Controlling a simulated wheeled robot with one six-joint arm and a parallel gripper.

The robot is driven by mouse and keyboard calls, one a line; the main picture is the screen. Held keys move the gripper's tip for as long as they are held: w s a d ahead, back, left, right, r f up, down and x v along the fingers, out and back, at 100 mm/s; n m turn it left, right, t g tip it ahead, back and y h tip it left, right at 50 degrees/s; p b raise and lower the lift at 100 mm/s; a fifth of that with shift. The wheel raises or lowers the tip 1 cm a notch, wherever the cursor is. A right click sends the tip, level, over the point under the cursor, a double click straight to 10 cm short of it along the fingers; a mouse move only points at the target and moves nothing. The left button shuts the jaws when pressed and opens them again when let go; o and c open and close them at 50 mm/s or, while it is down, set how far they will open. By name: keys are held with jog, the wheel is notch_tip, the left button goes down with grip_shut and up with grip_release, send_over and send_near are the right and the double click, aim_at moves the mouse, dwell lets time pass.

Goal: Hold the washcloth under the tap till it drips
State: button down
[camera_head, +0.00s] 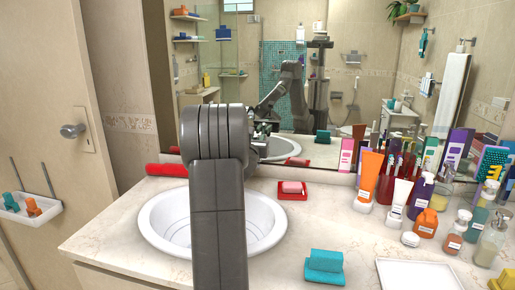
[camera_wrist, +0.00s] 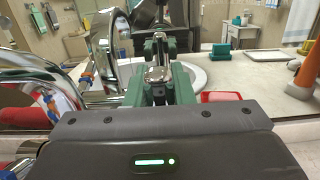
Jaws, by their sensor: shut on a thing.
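A folded teal cloth, which looks like the washcloth (camera_head: 325,262), lies on the counter at the front, right of the sink, apart from my gripper. My gripper (camera_wrist: 158,75) has green fingers and is shut on a small rounded chrome part, which looks like the tap's handle (camera_wrist: 158,74). The curved chrome tap (camera_wrist: 105,55) stands close on the left in the wrist view. In the head view my arm hides the tap and most of my gripper. The white sink (camera_head: 158,232) lies below, partly covered by my arm. I cannot tell whether water runs.
A red soap dish (camera_head: 292,196) with pink soap sits right of the sink. A rolled red cloth (camera_head: 167,170) lies behind left. Several tubes and bottles, including an orange tube (camera_head: 369,178), crowd the right. A white tray (camera_head: 420,275) is at the front. A mirror (camera_head: 345,70) stands behind.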

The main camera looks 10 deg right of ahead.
jog(key=shift+s+a+f+t+h+b, duration=0.15)
jog(key=shift+s+t+b, duration=0.2)
jog(key=shift+b, duration=2.25)
jog(key=shift+s+a+t+h+b, duration=0.2)
jog(key=shift+s+t+b, duration=0.2)
jog(key=shift+b, duration=2.15)
jog(key=shift+s+a+f+t+h+b, duration=0.15)
jog(key=shift+s+t+b, duration=0.2)
jog(key=shift+b, duration=2.25)
jog(key=shift+s+r+b, duration=0.1)
jog(key=shift+r+b, duration=0.2)
jog(key=shift+b, duration=0.6)
jog(key=shift+r, duration=0.1)
jog(key=c, duration=1.3)
grip_release()
jog(key=shift+o, duration=0.3)
jog(key=shift+s+a+f, duration=0.15)
jog(key=shift+s+f, duration=0.1)
jog(key=b+v, duration=0.2)
jog(key=v, duration=1.1)
jog(key=shift+f, duration=0.25)
